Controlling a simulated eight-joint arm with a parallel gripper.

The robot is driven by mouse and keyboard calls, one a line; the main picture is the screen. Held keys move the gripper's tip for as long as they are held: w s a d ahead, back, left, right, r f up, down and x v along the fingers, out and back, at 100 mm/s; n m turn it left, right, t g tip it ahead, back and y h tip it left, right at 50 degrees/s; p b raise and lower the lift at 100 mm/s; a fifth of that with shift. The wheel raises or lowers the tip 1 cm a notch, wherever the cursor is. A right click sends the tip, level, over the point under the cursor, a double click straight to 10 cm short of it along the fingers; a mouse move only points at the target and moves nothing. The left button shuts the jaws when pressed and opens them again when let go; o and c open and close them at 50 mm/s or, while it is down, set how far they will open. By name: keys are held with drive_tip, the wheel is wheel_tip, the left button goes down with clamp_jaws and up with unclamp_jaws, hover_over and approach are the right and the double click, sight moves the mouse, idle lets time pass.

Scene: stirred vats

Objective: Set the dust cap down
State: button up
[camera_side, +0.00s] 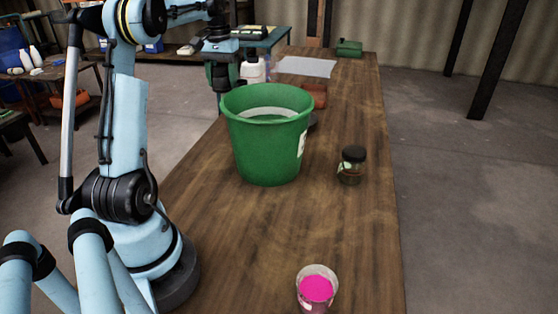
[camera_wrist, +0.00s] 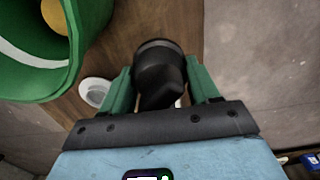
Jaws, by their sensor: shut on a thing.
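My gripper (camera_wrist: 160,88) is shut on a black, rounded piece, which I take to be the dust cap (camera_wrist: 158,62); it sits between the two green fingers in the wrist view. In the side view my gripper (camera_side: 222,78) hangs pointing down at the left side of the table, just behind and left of the green bucket. The cap is hard to make out there among the dark fingers. Whether its underside touches anything is hidden.
The green bucket (camera_side: 268,150) stands close by on the wooden table (camera_side: 225,225). A white bottle (camera_side: 253,72) is right beside my gripper. A black-lidded jar (camera_side: 351,167) and a cup of pink stuff (camera_side: 316,291) stand nearer the camera. Bare wood lies between them.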

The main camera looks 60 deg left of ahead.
sight(229, 140)
wheel_tip(229, 140, down, 17)
drive_tip(key=shift+r, duration=0.1)
idle(0.5)
drive_tip(key=shift+f, duration=0.2)
drive_tip(key=o, duration=1)
drive_tip(key=shift+o, duration=0.2)
wheel_tip(229, 140, up, 12)
drive_tip(key=shift+r, duration=0.2)
